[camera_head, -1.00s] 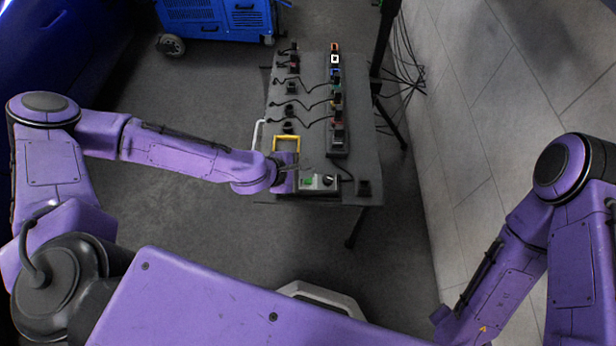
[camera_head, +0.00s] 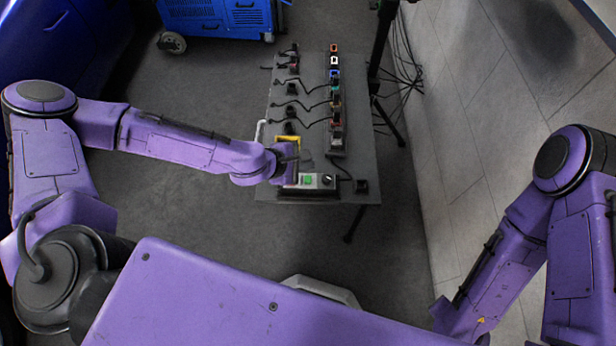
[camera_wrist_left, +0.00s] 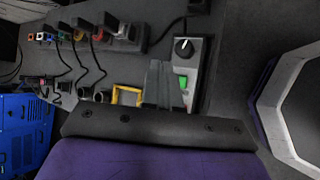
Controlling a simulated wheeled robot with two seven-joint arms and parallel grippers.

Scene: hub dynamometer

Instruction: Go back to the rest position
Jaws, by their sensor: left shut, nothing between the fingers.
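My left gripper (camera_head: 305,162) is at the front of the grey table (camera_head: 358,125), beside a control box (camera_head: 318,182) with a green button and a black knob. In the left wrist view its fingers (camera_wrist_left: 163,82) are shut with nothing between them, close to the green button (camera_wrist_left: 183,81). I cannot tell from the picture whether they touch the box. My right arm (camera_head: 500,265) is folded at the right, and its gripper is out of view.
A yellow frame (camera_wrist_left: 127,95) stands next to my left gripper. A strip with coloured connectors (camera_head: 336,105) and black cables runs along the table. A blue machine (camera_head: 217,18) stands at the back. A grey wall (camera_head: 460,120) is at the right. The floor left of the table is clear.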

